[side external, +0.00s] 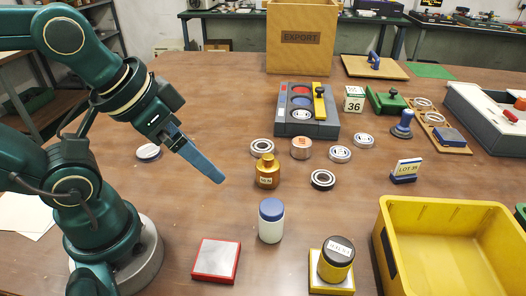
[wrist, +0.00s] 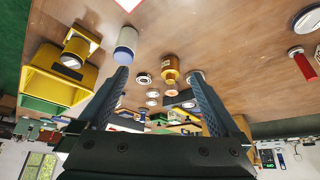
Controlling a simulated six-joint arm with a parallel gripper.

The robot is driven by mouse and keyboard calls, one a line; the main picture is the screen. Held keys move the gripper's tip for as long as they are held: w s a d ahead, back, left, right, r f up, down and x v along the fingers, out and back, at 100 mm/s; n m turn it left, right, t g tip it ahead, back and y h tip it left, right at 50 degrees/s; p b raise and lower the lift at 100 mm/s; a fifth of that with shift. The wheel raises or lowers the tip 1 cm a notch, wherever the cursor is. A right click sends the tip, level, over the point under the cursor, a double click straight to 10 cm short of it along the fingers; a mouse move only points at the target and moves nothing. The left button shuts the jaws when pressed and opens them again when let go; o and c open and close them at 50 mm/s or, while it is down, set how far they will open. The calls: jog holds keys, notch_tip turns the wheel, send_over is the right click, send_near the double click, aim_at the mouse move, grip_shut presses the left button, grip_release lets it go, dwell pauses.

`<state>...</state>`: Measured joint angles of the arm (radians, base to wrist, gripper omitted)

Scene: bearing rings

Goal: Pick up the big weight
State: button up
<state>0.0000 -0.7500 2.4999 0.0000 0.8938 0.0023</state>
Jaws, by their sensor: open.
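A brass weight with a knob on top and a pale label (side external: 266,172) stands upright on the table, right of my gripper (side external: 218,179) in the side view. It looks like the big weight. In the wrist view the brass weight (wrist: 169,74) shows between my two spread fingers (wrist: 160,73), farther out and not touched. My gripper is open and empty, held above the table and tilted downward. In the side view the fingers overlap, so the gap between them is hidden there.
A white bottle with a blue lid (side external: 271,222) stands in front of the weight. A dark-topped yellow can (side external: 336,260) and a yellow bin (side external: 455,245) are at front right. A red-edged plate (side external: 216,261) lies front left.

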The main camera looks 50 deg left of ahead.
jog(key=w+a+r+m+t+y, duration=0.1)
jog(key=w+a+r+t, duration=0.15)
jog(key=w, duration=0.35)
jog(key=w+a+r+m+t, duration=0.1)
jog(key=w+r+m+t, duration=0.15)
jog(key=w, duration=0.25)
jog(key=m+t+h, duration=0.1)
jog(key=m+t, duration=0.2)
send_over(262, 164)
jog(key=w+d, duration=0.1)
jog(key=w, duration=0.1)
jog(key=f, duration=0.1)
jog(key=s+f+h, duration=0.1)
jog(key=f+h, duration=0.1)
jog(key=f, duration=0.3)
jog(key=f+n+g+h, duration=0.1)
jog(key=f, duration=0.5)
jog(key=s+f+h, duration=0.1)
jog(key=f+h, duration=0.1)
jog(key=f, duration=0.3)
jog(key=shift+s+a+f+n+h, duration=0.2)
jog(key=shift+s+a+n+h, duration=0.05)
jog(key=shift+s+a+h, duration=0.1)
jog(key=shift+s+f, duration=0.1)
jog(key=shift+f, duration=0.15)
jog(key=shift+a, duration=0.1)
jog(key=shift+x, duration=2.55)
jog(key=shift+a+f, duration=0.1)
jog(key=shift+a, duration=0.05)
grip_shut()
